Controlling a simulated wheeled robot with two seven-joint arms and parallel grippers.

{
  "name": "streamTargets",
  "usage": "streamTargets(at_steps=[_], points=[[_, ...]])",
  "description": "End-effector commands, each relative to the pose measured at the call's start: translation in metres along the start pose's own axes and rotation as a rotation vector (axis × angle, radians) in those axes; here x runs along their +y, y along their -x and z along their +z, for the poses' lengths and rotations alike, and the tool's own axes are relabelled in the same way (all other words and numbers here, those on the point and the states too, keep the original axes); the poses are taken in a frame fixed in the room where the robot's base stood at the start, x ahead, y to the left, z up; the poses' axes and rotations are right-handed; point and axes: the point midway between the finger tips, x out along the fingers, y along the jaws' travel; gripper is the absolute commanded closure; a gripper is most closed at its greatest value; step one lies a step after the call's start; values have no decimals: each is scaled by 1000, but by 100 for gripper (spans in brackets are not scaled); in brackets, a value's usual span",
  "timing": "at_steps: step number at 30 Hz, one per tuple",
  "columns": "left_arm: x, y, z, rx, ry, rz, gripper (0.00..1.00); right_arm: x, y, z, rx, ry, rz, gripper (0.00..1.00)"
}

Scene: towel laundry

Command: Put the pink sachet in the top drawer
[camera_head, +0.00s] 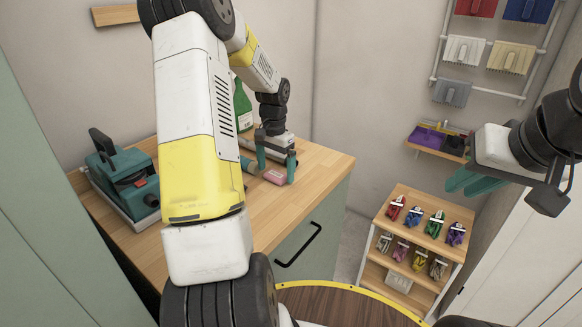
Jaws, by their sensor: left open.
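The pink sachet (274,177) lies on the wooden counter top, close to its right part. My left gripper (276,164) is open and points down just over the sachet, with its teal fingers to either side of it in the picture; I cannot tell whether they touch it. A green drawer front (316,232) with a black bar handle (298,247) is below the counter and looks closed; my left arm hides part of the cabinet. My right gripper (468,182) is raised at the right, away from the counter, and its finger gap is unclear.
A teal machine (122,177) stands on the counter's left. A green bottle (243,107) and a teal-ended cylinder (248,165) are near my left gripper. A wall rack (482,88) hangs above.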

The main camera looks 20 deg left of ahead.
Motion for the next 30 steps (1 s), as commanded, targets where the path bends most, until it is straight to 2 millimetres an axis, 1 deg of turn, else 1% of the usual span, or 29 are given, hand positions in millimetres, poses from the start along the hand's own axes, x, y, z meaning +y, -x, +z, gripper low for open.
streamTargets(at_steps=[1, 3, 10, 14, 15, 17, 18, 21, 26, 30], points=[[0, -5, 0, -1, 0, 1, 6, 0, 0, 0, 0, 0, 0, 80], [0, -9, 0, -1, 1, 1, 6, 0, 0, 0, 0, 0, 0, 80], [0, -10, 0, 0, 2, 0, 6, 0, 0, 0, 0, 0, 0, 80], [0, -10, 0, 0, 2, 0, 32, 0, 0, 0, 0, 0, 0, 80], [0, -10, 0, 1, 2, 0, 40, 0, 0, 0, 0, 0, 0, 80], [0, -10, 0, 1, 2, 0, 52, 0, 0, 0, 0, 0, 0, 80], [0, -10, 0, 0, 2, 0, 59, 0, 0, 0, 0, 0, 0, 80], [0, -10, 0, 1, 1, 0, 77, 0, 0, 0, 0, 0, 0, 80], [0, -10, 0, 1, 1, 0, 77, 0, 0, 0, 0, 0, 0, 80], [0, -6, 0, 1, 1, -1, 77, 0, 0, 0, 0, 0, 0, 80]])
